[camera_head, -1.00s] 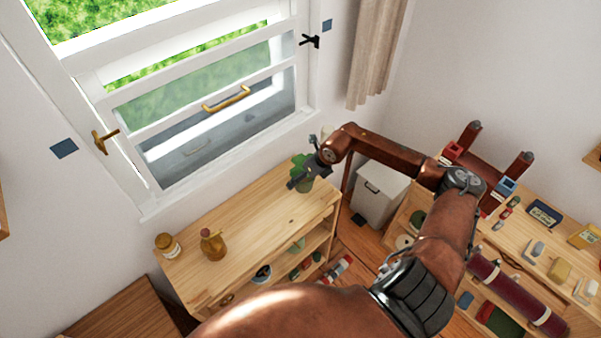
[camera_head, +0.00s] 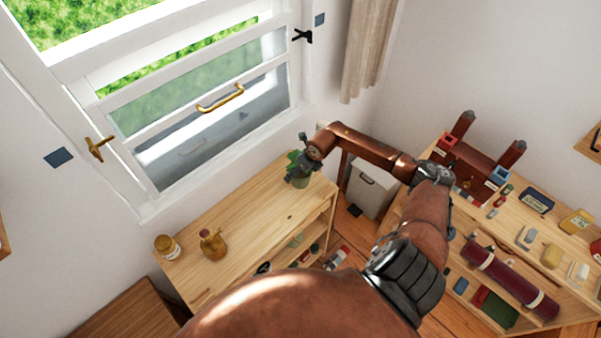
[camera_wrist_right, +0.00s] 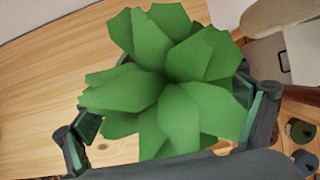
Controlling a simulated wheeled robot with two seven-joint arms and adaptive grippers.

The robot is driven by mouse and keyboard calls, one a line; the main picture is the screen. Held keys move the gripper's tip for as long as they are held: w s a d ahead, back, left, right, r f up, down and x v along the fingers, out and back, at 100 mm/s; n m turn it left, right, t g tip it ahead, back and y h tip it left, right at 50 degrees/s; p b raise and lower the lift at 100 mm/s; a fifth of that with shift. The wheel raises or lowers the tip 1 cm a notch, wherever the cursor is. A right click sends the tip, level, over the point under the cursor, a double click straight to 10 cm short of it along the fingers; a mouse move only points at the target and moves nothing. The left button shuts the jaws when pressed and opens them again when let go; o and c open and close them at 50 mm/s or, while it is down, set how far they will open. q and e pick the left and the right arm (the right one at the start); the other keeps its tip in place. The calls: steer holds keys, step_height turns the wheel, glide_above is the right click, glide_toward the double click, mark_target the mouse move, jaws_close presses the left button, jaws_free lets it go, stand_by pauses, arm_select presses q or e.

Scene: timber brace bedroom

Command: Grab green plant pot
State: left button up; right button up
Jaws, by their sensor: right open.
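The green plant (camera_head: 293,160) stands at the far right end of the wooden shelf unit's top. In the right wrist view its broad green leaves (camera_wrist_right: 170,85) fill the middle and hide the pot under them. In the head view a little of the green pot (camera_head: 301,181) shows below my gripper. My right gripper (camera_head: 297,172) is at the plant. In the right wrist view my right gripper (camera_wrist_right: 168,118) is open, with one finger on each side of the leaves. Contact with the pot cannot be seen. My left gripper is not in view.
The wooden shelf unit (camera_head: 240,222) holds a jar (camera_head: 167,246) and an amber bottle (camera_head: 213,245) at its left end. The window (camera_head: 200,100) is behind it. A white bin (camera_head: 370,188) stands to the right. A second shelf (camera_head: 500,225) carries several small items.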

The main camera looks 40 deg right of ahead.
steer(key=shift+w, duration=0.1)
steer(key=shift+c, duration=0.3)
steer(key=c, duration=1.9)
steer(key=shift+c, duration=0.3)
steer(key=shift+r, duration=0.1)
